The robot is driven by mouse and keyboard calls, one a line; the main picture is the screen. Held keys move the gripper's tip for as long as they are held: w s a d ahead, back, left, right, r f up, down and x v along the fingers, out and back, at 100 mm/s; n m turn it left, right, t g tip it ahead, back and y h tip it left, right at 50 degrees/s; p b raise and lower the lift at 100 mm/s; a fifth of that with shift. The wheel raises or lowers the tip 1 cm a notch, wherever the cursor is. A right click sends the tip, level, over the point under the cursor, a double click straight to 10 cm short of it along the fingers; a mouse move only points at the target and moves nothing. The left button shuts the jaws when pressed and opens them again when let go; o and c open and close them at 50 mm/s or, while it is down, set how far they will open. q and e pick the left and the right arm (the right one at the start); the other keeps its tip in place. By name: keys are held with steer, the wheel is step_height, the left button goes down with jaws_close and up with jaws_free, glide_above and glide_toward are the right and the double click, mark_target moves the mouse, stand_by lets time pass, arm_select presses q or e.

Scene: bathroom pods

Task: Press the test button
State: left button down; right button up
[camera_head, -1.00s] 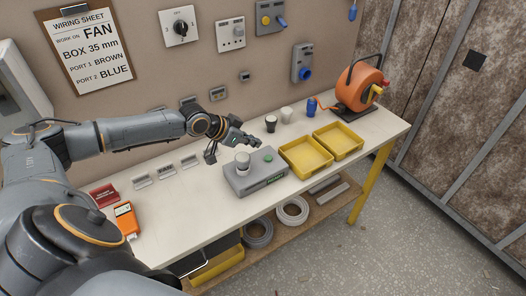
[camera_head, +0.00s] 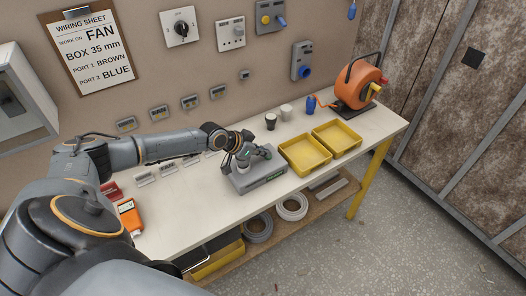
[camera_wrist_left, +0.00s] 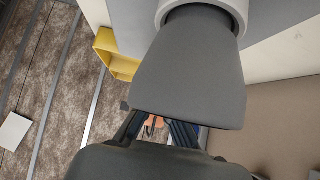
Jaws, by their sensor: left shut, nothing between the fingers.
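The grey test box (camera_head: 262,178) lies on the workbench, left of the yellow trays. A green button shows on its top in the earlier head view; now my left gripper is beside or over that area and I cannot clearly make it out. My left gripper (camera_head: 243,158) is shut and empty, low over the box top. It hides most of the grey and white cup-like part that stands on the box. In the left wrist view a large grey tapered part with a pale collar (camera_wrist_left: 190,75) is very close and hides most of the fingers. My right gripper is not in view.
Two yellow trays (camera_head: 291,149) stand right of the box. A dark cup (camera_head: 270,122), a pale cup (camera_head: 286,112) and an orange cable reel (camera_head: 361,85) stand behind. An orange meter (camera_head: 129,217) lies at the left. A wall with sockets rises behind the bench.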

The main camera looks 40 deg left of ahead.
arm_select(q)
steer(key=shift+s+f+b, duration=0.15)
steer(key=shift+f+b, duration=0.9)
steer(key=shift+b, duration=0.2)
steer(key=shift+s+r, duration=0.1)
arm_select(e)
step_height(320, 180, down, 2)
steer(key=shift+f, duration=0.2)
arm_select(q)
steer(key=shift+d, duration=0.1)
steer(key=shift+r+p, duration=0.35)
steer(key=shift+p, duration=0.35)
steer(key=r+p, duration=0.2)
steer(key=r, duration=0.1)
steer(key=r+p, duration=0.1)
steer(key=shift+w+r+p, duration=0.25)
steer(key=shift+p, duration=0.1)
steer(key=shift+s+a+b, duration=0.55)
steer(key=shift+s+b, duration=0.25)
steer(key=shift+b, duration=0.05)
steer(key=b+v, duration=0.1)
steer(key=v, duration=0.6)
steer(key=shift+w+d+r+b, duration=0.2)
steer(key=shift+w+r+b, duration=0.05)
steer(key=shift+b, duration=0.15)
steer(key=shift+v, duration=0.75)
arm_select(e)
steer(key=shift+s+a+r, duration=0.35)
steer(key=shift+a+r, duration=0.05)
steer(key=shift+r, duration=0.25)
